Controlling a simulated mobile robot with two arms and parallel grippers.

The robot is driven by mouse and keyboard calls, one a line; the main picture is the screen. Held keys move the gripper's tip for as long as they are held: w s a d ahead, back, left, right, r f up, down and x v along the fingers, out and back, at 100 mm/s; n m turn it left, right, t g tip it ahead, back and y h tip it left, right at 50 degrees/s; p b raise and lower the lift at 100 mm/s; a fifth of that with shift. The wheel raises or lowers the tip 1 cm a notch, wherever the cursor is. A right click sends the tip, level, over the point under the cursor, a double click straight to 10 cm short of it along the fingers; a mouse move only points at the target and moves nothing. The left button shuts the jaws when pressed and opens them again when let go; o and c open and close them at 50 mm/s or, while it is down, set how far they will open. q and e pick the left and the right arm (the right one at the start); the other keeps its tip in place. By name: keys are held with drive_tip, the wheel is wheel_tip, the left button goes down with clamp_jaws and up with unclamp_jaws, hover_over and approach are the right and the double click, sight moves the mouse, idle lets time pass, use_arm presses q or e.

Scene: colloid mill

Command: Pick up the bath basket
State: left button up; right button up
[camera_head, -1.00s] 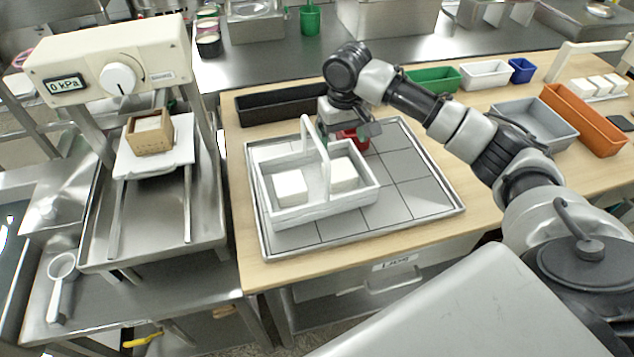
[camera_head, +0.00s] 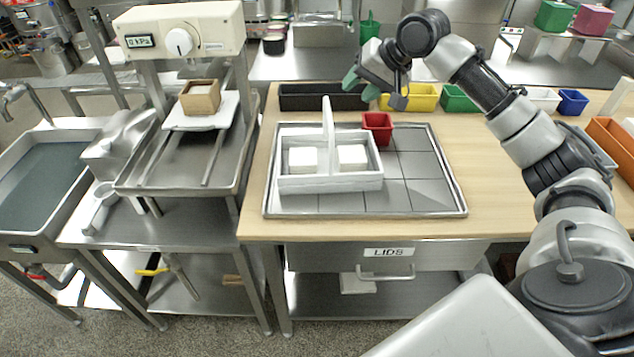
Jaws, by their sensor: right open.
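The bath basket is most likely the white two-compartment carrier (camera_head: 331,183) with an upright centre handle. It stands on the left part of the gridded grey tray (camera_head: 420,205) on the wooden table. A white block lies in each compartment, one on the left (camera_head: 303,160) and one on the right (camera_head: 352,157). My right gripper (camera_head: 374,97) is open and empty, raised above the back of the tray, to the right of the handle and apart from it. My left gripper is not in view.
A small red bin (camera_head: 377,126) stands on the tray just behind the basket. Black (camera_head: 322,97), yellow (camera_head: 424,98) and green bins line the table's back. The tray's right side is clear.

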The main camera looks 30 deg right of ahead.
sight(329, 110)
drive_tip(key=x, duration=0.6)
drive_tip(key=shift+w+a+r, duration=0.1)
drive_tip(key=shift+w+r, duration=0.1)
drive_tip(key=shift+w, duration=0.3)
drive_tip(key=x, duration=0.4)
drive_tip(key=shift+s+a+f+p, duration=0.1)
drive_tip(key=shift+s+f+p, duration=0.15)
drive_tip(key=shift+f+p, duration=0.05)
drive_tip(key=shift+w+a+f, duration=0.1)
drive_tip(key=shift+w+f, duration=0.1)
drive_tip(key=shift+f, duration=0.15)
drive_tip(key=shift+c, duration=1.4)
drive_tip(key=c, duration=0.4)
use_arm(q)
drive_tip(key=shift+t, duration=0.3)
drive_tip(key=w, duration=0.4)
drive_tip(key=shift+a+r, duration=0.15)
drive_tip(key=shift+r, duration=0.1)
use_arm(e)
clamp_jaws()
